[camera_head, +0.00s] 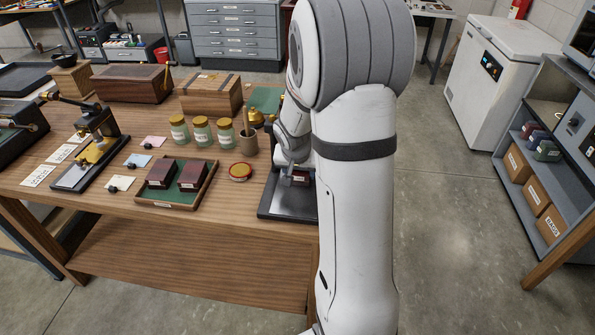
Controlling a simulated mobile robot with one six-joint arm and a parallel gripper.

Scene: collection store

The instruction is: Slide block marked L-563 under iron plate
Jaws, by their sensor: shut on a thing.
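My gripper (297,168) is low over the right part of the wooden table, largely hidden behind my arm. It is shut on a small dark block (300,179) with a pale label, too small to read. The block is over a black flat base (272,208) at the table's right end; whether it touches the base cannot be told. My arm covers the base's right side, and no raised iron plate can be made out. Two dark red blocks with labels, a left one (161,174) and a right one (193,176), sit in a green-lined wooden tray (165,204).
A round red-rimmed tin (240,172) and a cup with a stick (248,143) stand just left of the base. Several lidded jars (201,132) stand behind the tray. A brass-topped device (95,130) stands at left. The table's front strip is clear.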

